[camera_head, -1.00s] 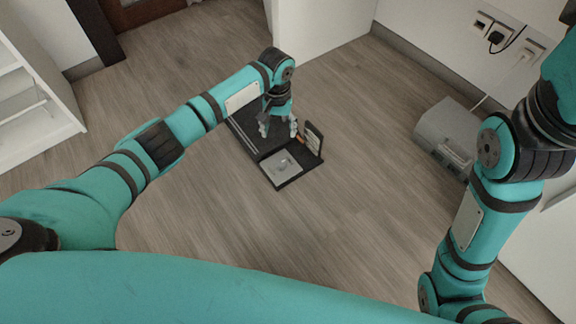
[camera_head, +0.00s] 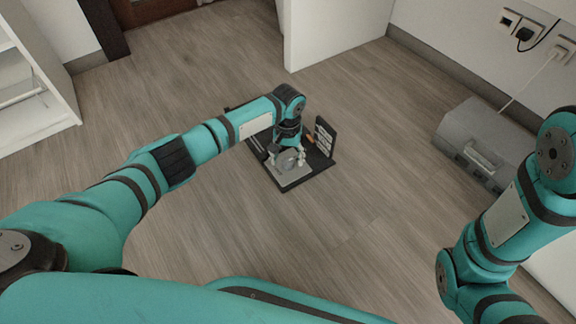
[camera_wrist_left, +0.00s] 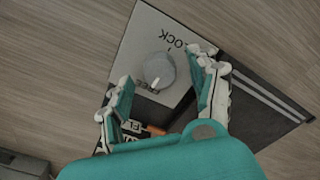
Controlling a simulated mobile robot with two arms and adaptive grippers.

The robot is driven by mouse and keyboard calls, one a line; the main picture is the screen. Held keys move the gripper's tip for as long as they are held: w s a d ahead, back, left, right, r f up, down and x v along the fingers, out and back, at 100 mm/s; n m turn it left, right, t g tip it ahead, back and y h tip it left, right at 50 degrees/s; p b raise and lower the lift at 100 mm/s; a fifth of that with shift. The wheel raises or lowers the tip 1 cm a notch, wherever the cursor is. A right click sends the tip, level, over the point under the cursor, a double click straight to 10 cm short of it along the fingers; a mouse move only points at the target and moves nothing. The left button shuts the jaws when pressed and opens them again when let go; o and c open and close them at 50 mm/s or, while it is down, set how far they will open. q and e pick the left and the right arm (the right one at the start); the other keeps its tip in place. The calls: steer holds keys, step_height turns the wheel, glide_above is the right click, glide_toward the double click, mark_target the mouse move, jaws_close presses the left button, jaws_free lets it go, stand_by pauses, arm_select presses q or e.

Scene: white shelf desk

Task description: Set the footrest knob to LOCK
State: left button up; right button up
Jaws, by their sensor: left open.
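The footrest (camera_head: 318,172) is a dark flat unit on the floor. Its light plate (camera_head: 289,179) is partly hidden by my left gripper (camera_head: 287,158) in the head view. In the left wrist view, the round grey knob (camera_wrist_left: 159,69) sits on the light plate (camera_wrist_left: 142,38). LOCK lettering (camera_wrist_left: 173,38) is above it and FREE lettering (camera_wrist_left: 146,89) below. The knob's white mark is on its lower side, toward FREE. My left gripper (camera_wrist_left: 162,73) is open, its fingers on either side of the knob in that view; contact cannot be told. My right gripper is out of view.
A small upright dark panel (camera_head: 325,137) stands at the footrest's right edge, with an orange piece (camera_wrist_left: 154,130) near it. A grey box (camera_head: 484,145) is on the floor at right, by the wall. Wooden floor around the footrest is clear.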

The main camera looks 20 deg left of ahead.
arm_select(q)
steer(key=shift+f, duration=0.55)
